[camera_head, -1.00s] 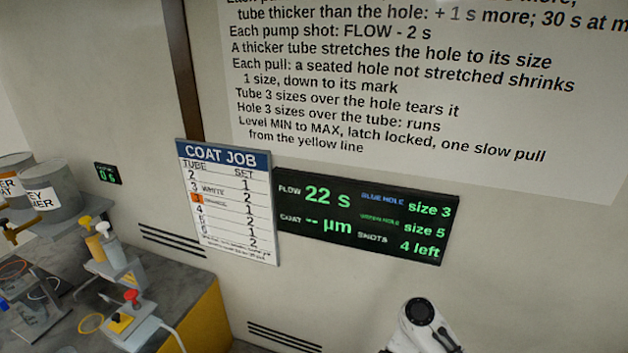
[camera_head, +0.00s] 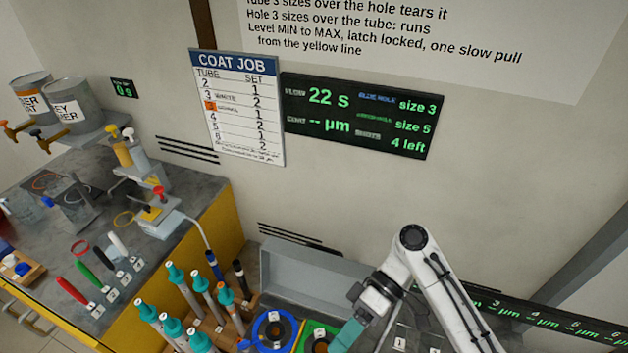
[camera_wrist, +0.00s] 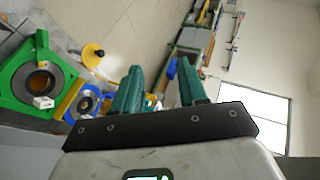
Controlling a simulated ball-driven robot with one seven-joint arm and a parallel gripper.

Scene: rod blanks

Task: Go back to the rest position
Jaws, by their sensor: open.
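My gripper (camera_wrist: 160,90) shows in the wrist view with its two teal fingers spread apart and nothing between them. In the head view my white arm reaches up from the lower right, and a teal part of my gripper (camera_head: 347,336) shows at the bottom edge, its fingertips out of frame. The green holder with a round dark hole (camera_head: 318,345) and the blue holder (camera_head: 275,330) are next to it in the head view. In the wrist view the green holder (camera_wrist: 17,90) and the blue ring (camera_wrist: 90,106) lie to the left of the fingers.
Several teal-capped tubes (camera_head: 180,283) stand in a wooden rack at the lower middle. A grey bench with a yellow side (camera_head: 205,235) holds pumps and coloured-handled tools on the left. The wall screen (camera_head: 360,115) reads 22 s, 4 shots left.

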